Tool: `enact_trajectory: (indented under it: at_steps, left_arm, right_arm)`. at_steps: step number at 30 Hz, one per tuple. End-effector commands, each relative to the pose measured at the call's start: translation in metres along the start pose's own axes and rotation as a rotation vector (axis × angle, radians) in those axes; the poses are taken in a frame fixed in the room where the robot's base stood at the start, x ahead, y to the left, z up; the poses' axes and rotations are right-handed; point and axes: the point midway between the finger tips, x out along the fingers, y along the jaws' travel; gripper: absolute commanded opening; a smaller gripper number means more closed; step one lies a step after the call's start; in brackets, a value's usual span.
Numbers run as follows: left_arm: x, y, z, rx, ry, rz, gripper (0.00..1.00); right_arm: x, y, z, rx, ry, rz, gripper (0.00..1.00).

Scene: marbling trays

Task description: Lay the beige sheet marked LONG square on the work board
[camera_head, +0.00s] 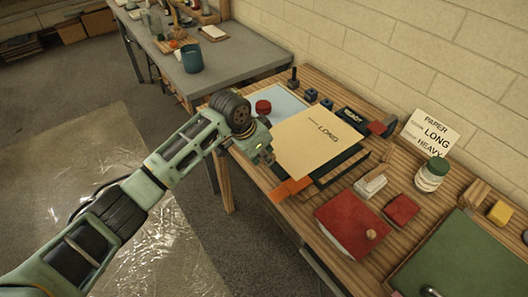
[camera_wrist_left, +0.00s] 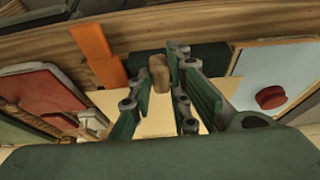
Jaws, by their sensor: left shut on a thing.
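The beige sheet marked LONG (camera_head: 313,143) lies or hovers over a dark green board (camera_head: 350,160), whose right and near edges show past it. I cannot tell whether the sheet touches the board. The fingers hide the exact grip. My right gripper is in neither view.
An orange strip (camera_head: 290,189) lies at the board's near edge. A light blue panel (camera_head: 285,96) with a red disc (camera_head: 263,107) is beyond the sheet. A red panel (camera_head: 345,228), white block (camera_head: 370,186) and jar (camera_head: 431,176) stand right. A sign (camera_head: 430,135) leans at the wall.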

Motion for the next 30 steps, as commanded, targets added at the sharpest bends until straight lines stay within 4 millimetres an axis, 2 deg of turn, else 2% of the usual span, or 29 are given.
enact_trajectory:
  at_steps: [1,3,6,10,18,23,30]
  left_arm:
    - [0.0,0.0,0.0,0.0,0.0,0.0,0.05]
    - [0.0,0.0,0.0,-0.001,0.0,0.0,0.05]
    - [0.0,0.0,0.001,-0.001,0.0,-0.001,0.05]
    - [-0.001,0.0,0.001,-0.002,0.0,-0.001,0.05]
    - [-0.005,0.0,0.003,-0.004,0.002,-0.003,0.05]
    - [0.01,0.0,0.009,-0.003,0.002,-0.003,0.05]
    - [0.025,0.0,0.015,-0.004,0.002,-0.003,0.05]
  right_arm:
    - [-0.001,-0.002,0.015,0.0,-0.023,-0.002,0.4]
    - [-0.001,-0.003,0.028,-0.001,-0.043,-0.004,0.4]
    - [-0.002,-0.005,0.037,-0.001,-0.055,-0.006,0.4]
    - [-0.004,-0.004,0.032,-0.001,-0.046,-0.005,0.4]
    - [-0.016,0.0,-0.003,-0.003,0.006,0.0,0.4]
    - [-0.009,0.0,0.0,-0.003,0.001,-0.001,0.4]
    - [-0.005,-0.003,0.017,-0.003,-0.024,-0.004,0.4]
